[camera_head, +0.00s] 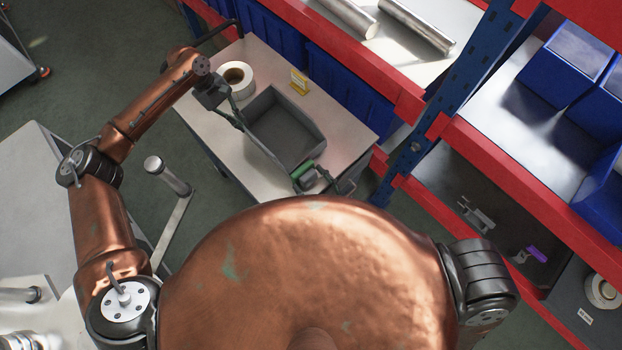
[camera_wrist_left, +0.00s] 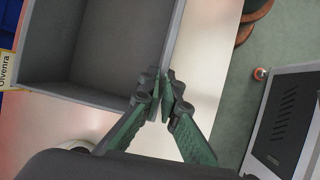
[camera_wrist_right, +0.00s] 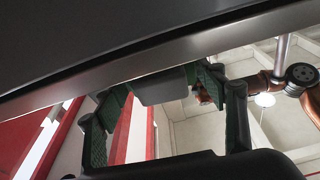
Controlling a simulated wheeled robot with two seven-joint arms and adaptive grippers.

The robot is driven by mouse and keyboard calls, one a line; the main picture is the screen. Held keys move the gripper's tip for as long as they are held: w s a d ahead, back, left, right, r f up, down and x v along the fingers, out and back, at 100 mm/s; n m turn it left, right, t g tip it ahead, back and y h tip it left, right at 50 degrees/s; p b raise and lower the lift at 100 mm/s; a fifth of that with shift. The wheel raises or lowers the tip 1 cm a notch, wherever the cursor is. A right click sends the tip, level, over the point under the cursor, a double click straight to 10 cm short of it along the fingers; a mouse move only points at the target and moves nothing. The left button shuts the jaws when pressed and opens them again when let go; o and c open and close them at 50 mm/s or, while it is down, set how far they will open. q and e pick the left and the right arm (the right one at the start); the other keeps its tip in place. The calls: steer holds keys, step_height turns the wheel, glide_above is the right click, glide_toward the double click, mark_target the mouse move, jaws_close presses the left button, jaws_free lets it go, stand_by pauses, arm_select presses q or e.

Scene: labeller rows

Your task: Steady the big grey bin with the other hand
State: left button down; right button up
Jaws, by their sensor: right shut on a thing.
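The big grey bin (camera_head: 268,146) stands open and looks empty on a small table; it also shows in the left wrist view (camera_wrist_left: 88,91). My left gripper (camera_head: 238,121) is at the bin's left wall. In the left wrist view its fingertips (camera_wrist_left: 164,82) are close together at the wall's rim, and I cannot tell whether they press on it. My right gripper (camera_head: 308,178) is at the bin's near right end. In the right wrist view its fingers (camera_wrist_right: 165,92) are shut on a grey block-shaped part, which looks like part of the bin.
The table (camera_head: 345,132) also holds a white tape roll (camera_head: 236,78) and a yellow card (camera_head: 299,82). A red and blue rack with blue bins (camera_head: 345,85) stands close behind. A grey cabinet (camera_head: 35,200) is at the left.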

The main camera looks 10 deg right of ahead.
mark_target(316, 172)
steer(key=shift+w+a, duration=0.15)
steer(key=shift+w, duration=0.1)
stand_by(0.3)
steer(key=shift+w+d+r, duration=0.15)
steer(key=shift+w+d, duration=0.4)
steer(key=shift+d, duration=0.2)
steer(key=shift+w+d+r, duration=0.1)
steer(key=shift+w+d, duration=0.4)
steer(key=shift+d, duration=0.25)
steer(key=shift+a, duration=0.15)
arm_select(q)
steer(key=shift+d, duration=0.1)
arm_select(e)
steer(key=shift+s+a+f, duration=0.1)
steer(key=shift+s+a, duration=0.4)
steer(key=shift+a, duration=0.25)
steer(key=shift+s+a+f, duration=0.1)
steer(key=shift+s+a, duration=0.4)
steer(key=shift+a, duration=0.2)
arm_select(q)
steer(key=shift+s, duration=0.1)
